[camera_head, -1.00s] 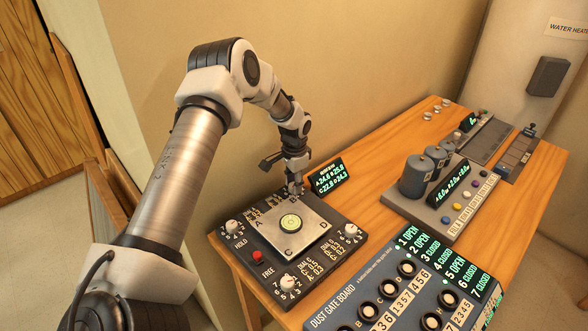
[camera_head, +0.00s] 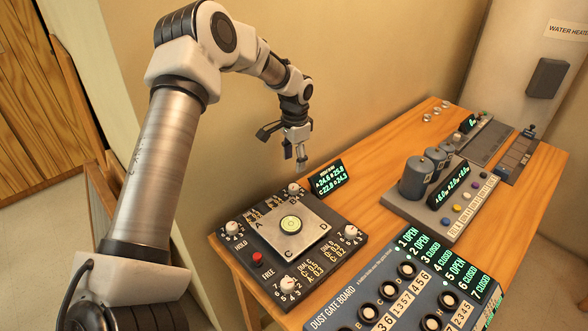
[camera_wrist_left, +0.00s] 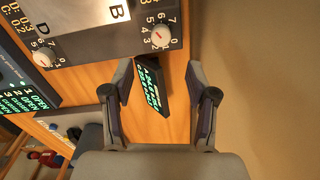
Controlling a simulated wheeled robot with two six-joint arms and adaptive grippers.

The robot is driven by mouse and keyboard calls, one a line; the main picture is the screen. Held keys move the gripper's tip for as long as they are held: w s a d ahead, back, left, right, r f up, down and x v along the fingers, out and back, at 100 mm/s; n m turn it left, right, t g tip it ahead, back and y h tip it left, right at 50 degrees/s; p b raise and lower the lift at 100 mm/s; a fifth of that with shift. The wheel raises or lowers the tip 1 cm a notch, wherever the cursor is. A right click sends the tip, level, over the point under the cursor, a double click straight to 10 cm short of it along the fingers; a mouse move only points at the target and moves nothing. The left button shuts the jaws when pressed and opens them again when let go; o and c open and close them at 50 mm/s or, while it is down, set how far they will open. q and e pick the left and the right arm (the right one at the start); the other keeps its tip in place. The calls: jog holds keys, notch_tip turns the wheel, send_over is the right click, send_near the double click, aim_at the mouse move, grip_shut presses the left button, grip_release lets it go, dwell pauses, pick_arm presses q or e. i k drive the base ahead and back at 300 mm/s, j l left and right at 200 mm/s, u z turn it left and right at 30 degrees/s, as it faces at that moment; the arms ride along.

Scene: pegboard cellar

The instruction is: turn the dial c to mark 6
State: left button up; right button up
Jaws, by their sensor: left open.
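The leveling panel (camera_head: 262,271) is a dark box with a pale square plate (camera_head: 312,233) lettered A, B, C and D, and a round bubble level (camera_head: 291,224) on it. Dial c (camera_head: 289,285) is a white knob with a red pointer at the near corner; its exact mark is too small to read. Dial B (camera_head: 294,188) is at the far corner and also shows in the left wrist view (camera_wrist_left: 160,37). My left gripper (camera_head: 301,166) is open and empty, above and behind dial B, well away from dial c. Dial c is outside the wrist view.
A small green-lit display (camera_head: 329,178) stands behind the panel, near my gripper. Dials A (camera_head: 232,228) and D (camera_head: 351,232) and a red button (camera_head: 257,258) flank dial c. The dust gate board (camera_head: 340,309) lies close at right. A wall (camera_head: 200,60) is behind.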

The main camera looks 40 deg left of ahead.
aim_at(288, 284)
jog(key=k, duration=1)
